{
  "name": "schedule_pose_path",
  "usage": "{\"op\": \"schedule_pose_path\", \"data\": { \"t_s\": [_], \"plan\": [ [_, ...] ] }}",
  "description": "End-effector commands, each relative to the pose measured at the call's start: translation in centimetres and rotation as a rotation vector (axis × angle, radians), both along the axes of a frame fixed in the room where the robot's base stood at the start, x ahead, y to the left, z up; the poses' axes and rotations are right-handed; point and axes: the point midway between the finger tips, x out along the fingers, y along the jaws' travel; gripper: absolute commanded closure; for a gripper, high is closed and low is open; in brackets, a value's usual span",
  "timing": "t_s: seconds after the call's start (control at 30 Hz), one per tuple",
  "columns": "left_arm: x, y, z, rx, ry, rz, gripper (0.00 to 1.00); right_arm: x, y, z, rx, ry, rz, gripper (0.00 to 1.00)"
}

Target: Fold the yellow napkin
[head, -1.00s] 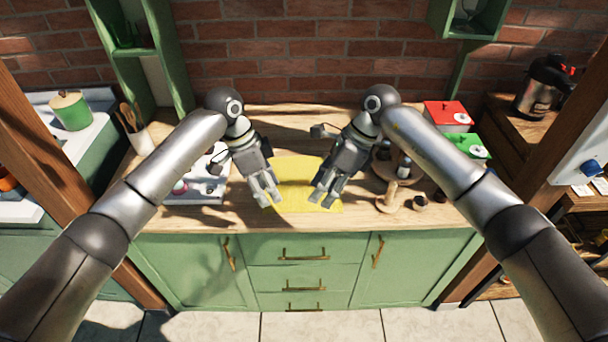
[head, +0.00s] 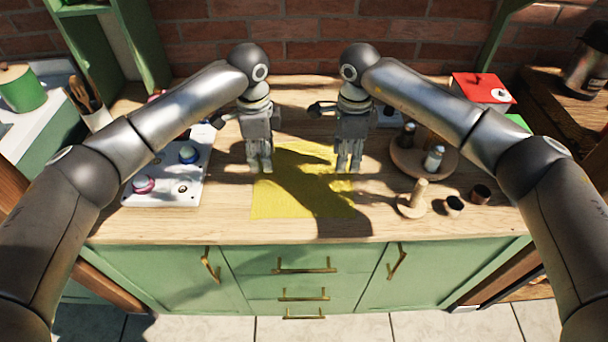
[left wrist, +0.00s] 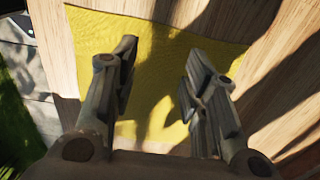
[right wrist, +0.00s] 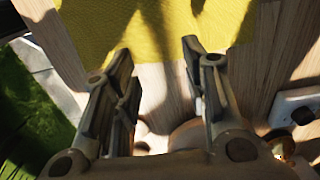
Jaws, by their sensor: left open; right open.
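The yellow napkin (head: 277,203) lies spread on the wooden counter, between and in front of my grippers, with arm shadows across it. My left gripper (head: 260,168) is open and empty at the napkin's far left corner. My right gripper (head: 349,168) is open and empty at its far right corner. In the left wrist view the napkin (left wrist: 150,75) shows behind and between the open fingers. In the right wrist view the napkin (right wrist: 120,25) lies beyond the fingertips, with bare wood between the fingers. Whether either gripper touches the cloth I cannot tell.
A white panel with knobs (head: 150,185) sits left of the napkin. A round wooden stand with shakers (head: 410,170), a wooden post holder (head: 411,205) and small dark cups (head: 454,204) stand to the right. A red box (head: 482,88) is at the back right. The front counter strip is clear.

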Motion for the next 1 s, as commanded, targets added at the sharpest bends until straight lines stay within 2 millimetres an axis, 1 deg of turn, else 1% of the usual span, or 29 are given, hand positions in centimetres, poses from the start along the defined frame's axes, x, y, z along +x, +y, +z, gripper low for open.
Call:
{"op": "schedule_pose_path", "data": {
  "t_s": [0.03, 0.2, 0.4, 0.77, 0.9, 1.0],
  "plan": [
    [0.0, 0.1, -0.9, 0.001, 0.003, 0.001, 0.59, -0.1, 0.0, -1.0, -0.001, 0.003, -0.001, 0.59],
    [0.0, 0.1, -3.5, 0.001, 0.002, 0.001, 0.59, -0.1, 0.0, -3.6, 0.000, 0.002, -0.001, 0.59],
    [0.0, 0.0, -5.2, 0.000, 0.000, 0.000, 0.59, 0.0, 0.0, -5.3, 0.001, 0.001, 0.000, 0.59],
    [0.0, 0.0, -5.6, 0.000, 0.000, 0.000, 0.59, 0.0, 0.0, -5.6, 0.000, 0.000, 0.000, 0.59],
    [0.0, 0.0, -6.0, 0.000, 0.000, 0.000, 0.59, 0.0, 0.0, -6.0, 0.000, 0.000, -0.001, 0.59],
    [0.0, 0.0, -5.8, -0.001, 0.000, 0.000, 0.65, 0.0, 0.0, -5.8, 0.000, 0.000, -0.001, 0.65]
  ]
}}
